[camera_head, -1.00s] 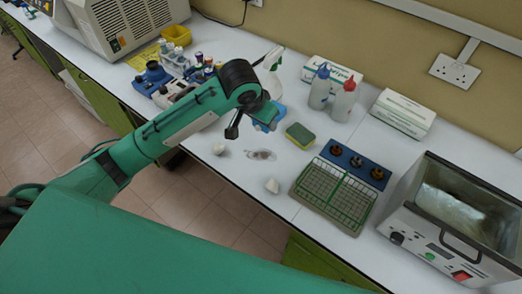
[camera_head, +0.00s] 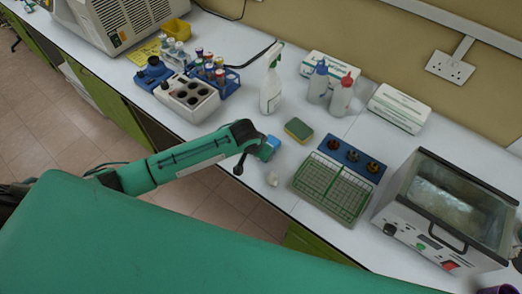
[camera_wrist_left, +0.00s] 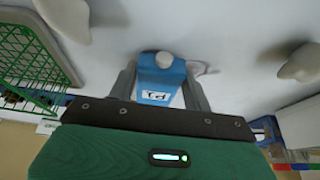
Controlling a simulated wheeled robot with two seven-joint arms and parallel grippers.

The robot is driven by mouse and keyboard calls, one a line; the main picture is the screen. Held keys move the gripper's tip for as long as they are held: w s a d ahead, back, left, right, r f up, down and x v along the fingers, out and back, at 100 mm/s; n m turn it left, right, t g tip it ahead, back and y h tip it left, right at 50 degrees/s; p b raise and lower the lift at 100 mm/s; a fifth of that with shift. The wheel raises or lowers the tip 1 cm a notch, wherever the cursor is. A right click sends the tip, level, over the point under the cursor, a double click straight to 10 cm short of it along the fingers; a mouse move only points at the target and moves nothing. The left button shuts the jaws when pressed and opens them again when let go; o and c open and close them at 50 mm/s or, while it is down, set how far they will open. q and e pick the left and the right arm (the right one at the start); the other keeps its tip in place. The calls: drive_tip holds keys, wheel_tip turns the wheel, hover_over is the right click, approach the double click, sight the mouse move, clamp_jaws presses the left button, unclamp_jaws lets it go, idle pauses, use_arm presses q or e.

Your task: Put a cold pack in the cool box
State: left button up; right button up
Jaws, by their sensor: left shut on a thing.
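My left gripper (camera_wrist_left: 160,90) is shut on a blue cold pack (camera_wrist_left: 155,74) with a white cap and a white label. In the head view the blue cold pack (camera_head: 266,150) shows at the end of my left arm, over the white bench near its front edge. I cannot tell whether the pack touches the bench. I cannot pick out a cool box for certain in either view. My right gripper is not in view.
A green wire rack (camera_head: 332,186), a sponge (camera_head: 298,130) and a spray bottle (camera_head: 270,88) are close by. A metal bath (camera_head: 446,210) stands at right. A white block with round holes (camera_head: 180,98) is at left.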

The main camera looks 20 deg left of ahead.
use_arm(q)
drive_tip(key=shift+f, duration=0.15)
drive_tip(key=o, duration=1.1)
